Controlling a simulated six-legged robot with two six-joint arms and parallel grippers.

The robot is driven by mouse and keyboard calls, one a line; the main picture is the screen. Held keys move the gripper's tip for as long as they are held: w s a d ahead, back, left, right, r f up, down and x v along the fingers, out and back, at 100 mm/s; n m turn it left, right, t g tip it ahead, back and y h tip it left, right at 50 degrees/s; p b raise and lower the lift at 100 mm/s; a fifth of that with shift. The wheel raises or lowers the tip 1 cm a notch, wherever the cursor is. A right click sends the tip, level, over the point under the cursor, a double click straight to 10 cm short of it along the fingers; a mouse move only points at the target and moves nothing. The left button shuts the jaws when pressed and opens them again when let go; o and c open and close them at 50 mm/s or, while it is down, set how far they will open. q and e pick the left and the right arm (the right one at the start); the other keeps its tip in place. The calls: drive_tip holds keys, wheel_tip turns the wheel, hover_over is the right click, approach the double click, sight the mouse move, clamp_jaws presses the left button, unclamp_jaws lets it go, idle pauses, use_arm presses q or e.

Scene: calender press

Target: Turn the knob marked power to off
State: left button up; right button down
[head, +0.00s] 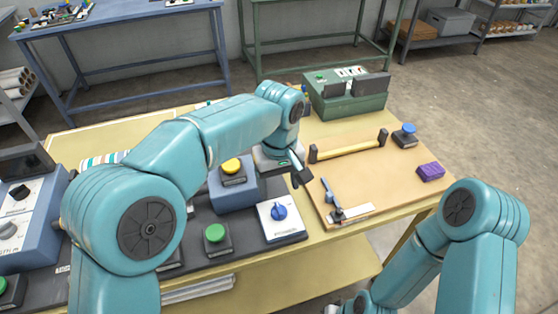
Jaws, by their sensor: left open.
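Several knobs are in view, and I cannot clearly read which label says power. A blue knob (279,211) sits on a white plate at the front right of the dark panel. A black knob (19,192) and a grey knob (8,230) sit on a blue box at the left edge, with small lettering. My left gripper (301,175) is open, its dark fingers above and behind the blue knob, apart from it. My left arm hides part of the panel. My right gripper (343,307) is barely in view at the bottom edge, its jaws unclear.
A yellow button (231,167) on a blue box and a green button (215,233) stand near the blue knob. A wooden board (375,175) with a yellow-handled bar (348,147), a purple block (431,172) and a blue-topped knob (404,134) lies to the right. A green box (345,103) stands behind.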

use_arm(q)
wheel_tip(320, 180, up, 8)
drive_tip(key=shift+f+p, duration=0.2)
drive_tip(key=shift+p, duration=0.25)
